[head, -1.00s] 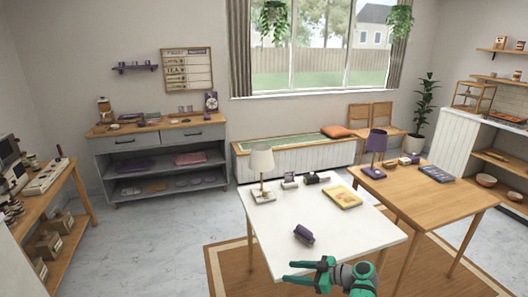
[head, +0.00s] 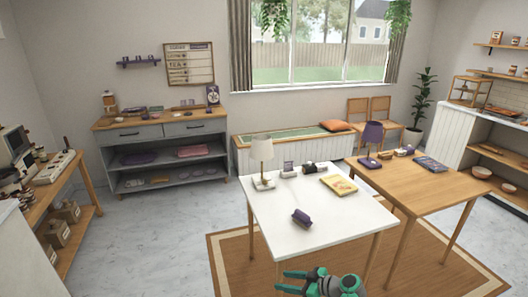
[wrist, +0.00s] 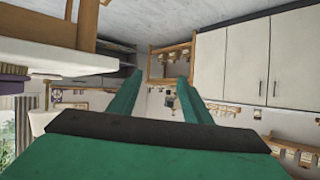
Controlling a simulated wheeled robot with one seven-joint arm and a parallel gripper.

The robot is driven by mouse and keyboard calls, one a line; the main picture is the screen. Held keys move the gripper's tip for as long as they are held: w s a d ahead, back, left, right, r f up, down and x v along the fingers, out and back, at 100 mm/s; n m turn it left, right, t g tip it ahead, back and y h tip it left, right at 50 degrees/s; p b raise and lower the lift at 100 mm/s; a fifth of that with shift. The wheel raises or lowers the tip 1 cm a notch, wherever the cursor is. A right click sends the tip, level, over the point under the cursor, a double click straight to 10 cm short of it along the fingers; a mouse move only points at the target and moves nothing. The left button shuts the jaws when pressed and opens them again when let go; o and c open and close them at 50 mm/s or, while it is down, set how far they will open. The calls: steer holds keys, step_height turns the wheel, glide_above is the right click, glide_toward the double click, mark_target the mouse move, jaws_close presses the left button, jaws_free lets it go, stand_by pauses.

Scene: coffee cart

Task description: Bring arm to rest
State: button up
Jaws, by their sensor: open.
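My gripper (head: 281,281) is at the bottom of the head view, just in front of the near edge of the white table (head: 345,217). Its two green fingers are spread apart with nothing between them. In the wrist view the green fingers (wrist: 155,98) stand apart and empty, with the room tilted behind them. My gripper touches nothing that I can see. The rest of my arm is mostly out of the frame.
The white table holds a purple object (head: 301,217), a lamp (head: 262,150) and a yellow book (head: 339,185). A wooden table (head: 425,193) adjoins it at the right. A counter (head: 50,172) stands at the left. The floor (head: 170,235) between them is clear.

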steer(key=s+a+f+m+t+h, duration=0.1)
steer(key=s+a+f+m+h, duration=0.2)
steer(key=s+f, duration=0.45)
steer(key=s+a+f+m+t+h, duration=0.1)
steer(key=s+a+f+m+h, duration=0.3)
steer(key=f, duration=0.7)
steer(key=s+a+f+m+t+h, duration=0.1)
steer(key=s+a+f+m, duration=0.15)
steer(key=s, duration=1.55)
steer(key=s+d+r+m+t+h, duration=0.1)
steer(key=s+r+h, duration=0.1)
steer(key=s+r, duration=0.35)
steer(key=s+r+t+h, duration=0.1)
steer(key=s+r, duration=0.2)
steer(key=s, duration=0.6)
steer(key=s+r+t, duration=0.2)
steer(key=s+r, duration=0.3)
steer(key=r, duration=0.6)
steer(key=s+r+t, duration=0.1)
steer(key=s+r, duration=0.4)
steer(key=r, duration=0.6)
steer(key=shift+s+r+t, duration=0.3)
steer(key=shift+s+t, duration=0.1)
steer(key=shift+m, duration=0.25)
